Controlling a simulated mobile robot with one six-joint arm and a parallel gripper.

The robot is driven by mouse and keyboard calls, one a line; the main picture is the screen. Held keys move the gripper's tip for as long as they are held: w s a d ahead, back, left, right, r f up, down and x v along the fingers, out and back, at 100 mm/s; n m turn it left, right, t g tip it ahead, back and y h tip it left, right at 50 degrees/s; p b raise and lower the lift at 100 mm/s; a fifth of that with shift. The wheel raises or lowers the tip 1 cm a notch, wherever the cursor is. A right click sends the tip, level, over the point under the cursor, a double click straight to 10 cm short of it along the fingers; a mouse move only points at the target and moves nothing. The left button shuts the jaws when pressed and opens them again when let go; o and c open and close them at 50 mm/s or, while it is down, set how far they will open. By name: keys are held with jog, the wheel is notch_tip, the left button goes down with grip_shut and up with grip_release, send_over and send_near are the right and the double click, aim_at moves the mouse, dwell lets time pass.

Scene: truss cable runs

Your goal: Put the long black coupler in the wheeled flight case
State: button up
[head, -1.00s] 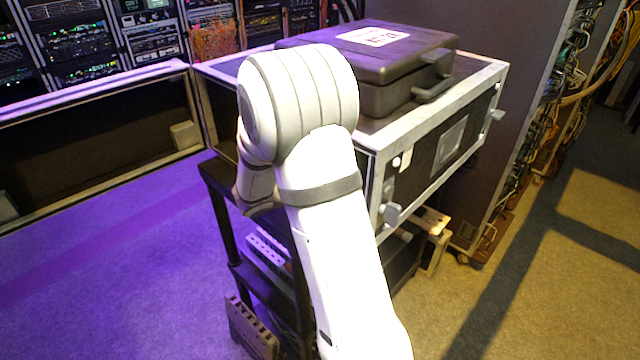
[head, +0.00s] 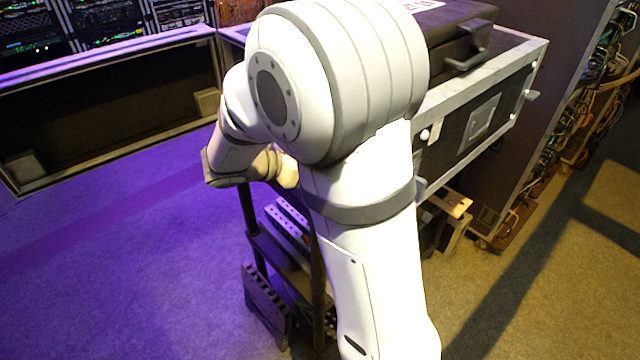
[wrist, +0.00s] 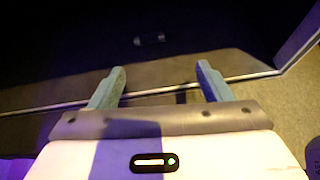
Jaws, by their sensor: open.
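My gripper (wrist: 160,74) is open in the wrist view, with its two fingers apart and nothing between them. Beyond the fingertips is a dark surface with a pale metal edge. In the head view no coupler can be made out, and my arm hides part of the scene. A black flight case with silver edges (head: 545,50) stands at the upper right; I cannot see wheels on it. Another dark, silver-edged case (head: 110,110) lies at the left.
A black lidded box (head: 480,15) sits on the right case. Below stands a black shelf frame (head: 265,250) with perforated parts, and a slotted dark piece (head: 265,305) at its foot. Cabled racks (head: 585,100) stand at the right. Purple-lit carpet (head: 110,270) is clear at the left.

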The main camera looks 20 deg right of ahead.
jog(key=s+m+g+y, duration=0.3)
jog(key=s+m+y, duration=0.3)
jog(key=s+m, duration=0.65)
jog(key=s+a+r+m+t+y, duration=0.2)
jog(key=s+a+m+y, duration=0.3)
jog(key=s+m, duration=0.3)
jog(key=shift+a+y, duration=0.25)
jog(key=shift+y, duration=0.45)
